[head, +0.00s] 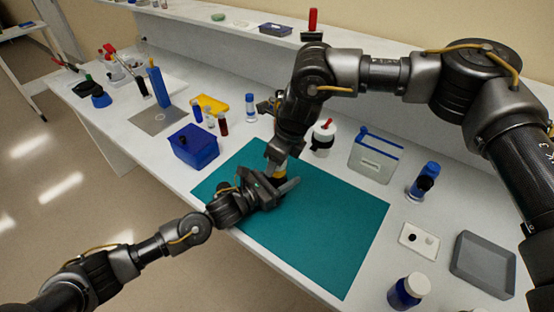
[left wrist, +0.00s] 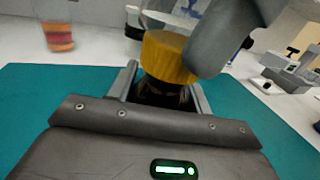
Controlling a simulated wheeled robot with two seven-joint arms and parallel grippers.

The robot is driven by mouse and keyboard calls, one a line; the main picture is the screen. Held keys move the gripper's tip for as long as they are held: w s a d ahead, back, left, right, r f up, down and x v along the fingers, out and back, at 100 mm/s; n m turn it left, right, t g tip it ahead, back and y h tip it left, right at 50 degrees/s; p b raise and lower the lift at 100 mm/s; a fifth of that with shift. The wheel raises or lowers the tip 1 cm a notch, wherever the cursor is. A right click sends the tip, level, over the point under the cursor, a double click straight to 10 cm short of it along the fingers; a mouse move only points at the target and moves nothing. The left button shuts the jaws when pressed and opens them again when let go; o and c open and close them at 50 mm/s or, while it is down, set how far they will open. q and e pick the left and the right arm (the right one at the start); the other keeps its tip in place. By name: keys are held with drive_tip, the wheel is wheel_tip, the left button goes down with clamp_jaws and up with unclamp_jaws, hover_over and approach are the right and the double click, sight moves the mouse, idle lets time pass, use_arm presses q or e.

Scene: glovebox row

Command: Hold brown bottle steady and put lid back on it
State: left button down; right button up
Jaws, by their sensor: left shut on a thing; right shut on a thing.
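The brown bottle (left wrist: 160,94) stands upright between the fingers of my left gripper (left wrist: 163,88), which is shut on it above the teal mat. In the head view my left gripper (head: 282,188) largely hides the bottle. The yellow lid (left wrist: 166,57) is at the bottle's mouth, with no clear gap below it; I cannot tell whether it is seated. It also shows as a small yellow patch in the head view (head: 280,173). My right gripper (head: 276,160) comes down from above and is shut on the lid; one finger shows in the left wrist view (left wrist: 222,38).
The teal mat (head: 330,235) is otherwise clear. A white bottle with a black band (head: 323,138) stands near my right forearm. A grey tray (head: 484,262) lies at right.

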use_arm(q)
drive_tip(key=shift+a, duration=0.1)
use_arm(e)
drive_tip(key=m+t+h, duration=0.1)
drive_tip(key=m, duration=0.6)
drive_tip(key=shift+a, duration=0.2)
drive_tip(key=m+h, duration=0.1)
drive_tip(key=m, duration=0.2)
drive_tip(key=m+h, duration=0.1)
drive_tip(key=m, duration=0.3)
drive_tip(key=shift+d+m+t, duration=0.1)
drive_tip(key=shift+m+t, duration=0.2)
drive_tip(key=m+h, duration=0.1)
drive_tip(key=m, duration=0.4)
drive_tip(key=shift+h, duration=0.4)
drive_tip(key=m+g, duration=0.1)
drive_tip(key=m, duration=0.2)
drive_tip(key=shift+h, duration=0.4)
drive_tip(key=m, duration=0.3)
drive_tip(key=shift+g, duration=0.4)
drive_tip(key=m+g, duration=0.1)
drive_tip(key=m, duration=0.4)
drive_tip(key=shift+d, duration=0.1)
drive_tip(key=o, duration=1)
drive_tip(key=shift+d+f+g, duration=0.1)
drive_tip(key=shift+g, duration=0.2)
drive_tip(key=shift+c, duration=0.2)
